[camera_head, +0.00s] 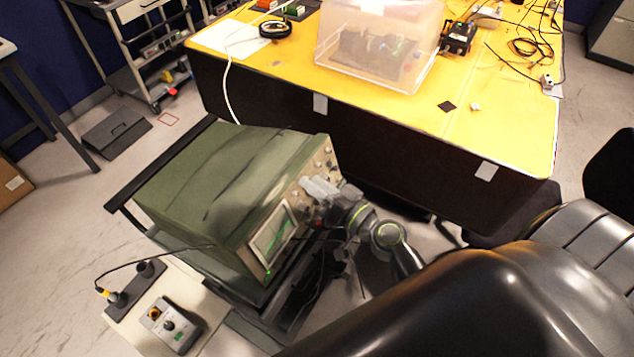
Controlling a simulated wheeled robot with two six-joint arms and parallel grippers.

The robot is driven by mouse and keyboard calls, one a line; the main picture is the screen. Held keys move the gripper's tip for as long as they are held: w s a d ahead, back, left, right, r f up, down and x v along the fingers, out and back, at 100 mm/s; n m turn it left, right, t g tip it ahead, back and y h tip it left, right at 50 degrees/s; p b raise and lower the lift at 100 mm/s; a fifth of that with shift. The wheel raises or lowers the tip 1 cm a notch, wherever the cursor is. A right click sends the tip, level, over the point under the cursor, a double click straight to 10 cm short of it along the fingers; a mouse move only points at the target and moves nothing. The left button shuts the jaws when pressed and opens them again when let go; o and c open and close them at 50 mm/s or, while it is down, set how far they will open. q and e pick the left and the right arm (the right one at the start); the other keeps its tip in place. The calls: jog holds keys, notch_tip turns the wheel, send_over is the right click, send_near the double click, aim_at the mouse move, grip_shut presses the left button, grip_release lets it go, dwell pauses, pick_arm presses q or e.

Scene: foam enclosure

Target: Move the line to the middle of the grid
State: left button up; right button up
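A green oscilloscope (225,185) stands on a dark cart, its front panel facing right and toward me. Its screen (271,239) is lit, with grid markings; the line on it is too small to place exactly. Knobs sit on the panel beside and above the screen. My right gripper (312,190) is at the panel, close to the knobs just right of the screen's upper edge. Its fingertips are small and blend with the knobs, so I cannot tell whether it is open or touching one. My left gripper is not in view.
A yellow table (475,125) with a clear plastic box (378,45) stands behind the cart. A grey control box (170,325) with a cable lies at the lower left. A white cable (228,95) hangs off the table. The floor at left is mostly clear.

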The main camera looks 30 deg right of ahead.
grip_shut()
jog(key=shift+r+m+h+p, duration=0.15)
jog(key=shift+m+h+p, duration=0.25)
jog(key=shift+m+p, duration=0.45)
jog(key=shift+a+r+m+g+h+p, duration=0.1)
jog(key=shift+m+g+h+p, duration=0.35)
jog(key=shift+m+p, duration=1.3)
jog(key=shift+a+m+g+h+p, duration=0.1)
jog(key=shift+m+g+h+p, duration=0.35)
jog(key=shift+m+p, duration=1.35)
jog(key=shift+r+m+g+h+p, duration=0.1)
jog(key=shift+m+g+h+p, duration=0.3)
jog(key=shift+m+p, duration=1.35)
jog(key=shift+n+p, duration=0.6)
jog(key=shift+n, duration=0.05)
